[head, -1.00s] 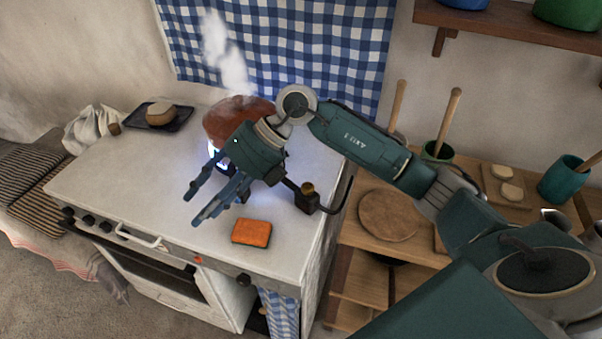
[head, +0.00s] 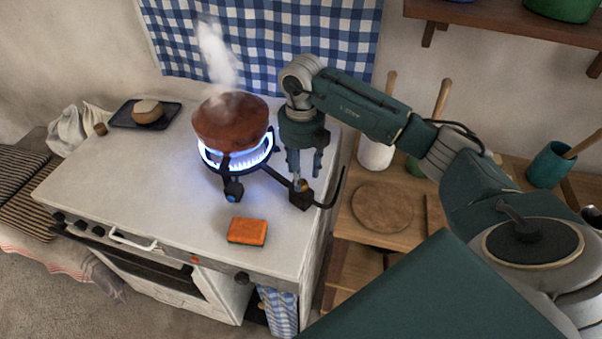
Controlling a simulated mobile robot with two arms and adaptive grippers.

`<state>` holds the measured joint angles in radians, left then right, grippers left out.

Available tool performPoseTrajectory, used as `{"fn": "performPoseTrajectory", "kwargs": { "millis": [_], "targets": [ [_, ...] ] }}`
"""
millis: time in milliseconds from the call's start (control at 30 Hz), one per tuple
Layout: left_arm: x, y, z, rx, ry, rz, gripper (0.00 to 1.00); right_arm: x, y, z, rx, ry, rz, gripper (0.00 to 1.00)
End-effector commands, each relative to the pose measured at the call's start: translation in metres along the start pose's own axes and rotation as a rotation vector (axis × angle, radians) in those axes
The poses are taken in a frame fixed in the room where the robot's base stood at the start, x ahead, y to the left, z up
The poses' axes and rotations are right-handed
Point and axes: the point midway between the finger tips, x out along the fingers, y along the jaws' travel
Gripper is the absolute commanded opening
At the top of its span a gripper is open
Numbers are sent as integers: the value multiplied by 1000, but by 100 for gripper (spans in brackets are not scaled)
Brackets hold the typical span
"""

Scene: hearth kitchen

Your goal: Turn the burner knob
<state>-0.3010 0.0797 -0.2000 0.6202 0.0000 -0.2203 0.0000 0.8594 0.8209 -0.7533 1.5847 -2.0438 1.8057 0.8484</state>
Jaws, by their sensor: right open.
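A gas burner (head: 262,165) with a lit blue flame stands on the white stove top, with a steaming brown pot (head: 228,124) on it. A pipe runs from the burner to a small dark block at the right edge of the stove. The brass burner knob (head: 301,185) is on top of that block and is partly hidden by a finger. My right gripper (head: 304,175) points down right over the knob, open, with its fingers apart. I cannot tell whether a finger touches the knob. My left gripper is not in view.
An orange sponge (head: 247,232) lies on the stove front. A dark tray (head: 124,118) with a round loaf (head: 148,111) is at the back left. A wooden table with a round board (head: 382,207) stands at the right. The stove's left half is mostly clear.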

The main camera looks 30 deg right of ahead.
Motion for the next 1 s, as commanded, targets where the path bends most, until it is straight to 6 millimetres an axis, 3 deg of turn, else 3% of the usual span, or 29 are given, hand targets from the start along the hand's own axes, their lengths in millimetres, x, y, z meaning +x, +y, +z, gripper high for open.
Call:
{"fn": "performPoseTrajectory", "kwargs": {
  "millis": [200,500,533,733,1000],
  "targets": [
    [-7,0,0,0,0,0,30,21,1,0,-1,1,1,46],
    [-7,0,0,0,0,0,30,25,1,0,-1,1,1,46],
    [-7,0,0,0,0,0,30,25,1,0,-1,1,1,44],
    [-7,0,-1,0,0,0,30,24,1,0,-1,-1,1,4],
    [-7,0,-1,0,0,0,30,23,0,2,0,-4,2,1]
  ]
}}
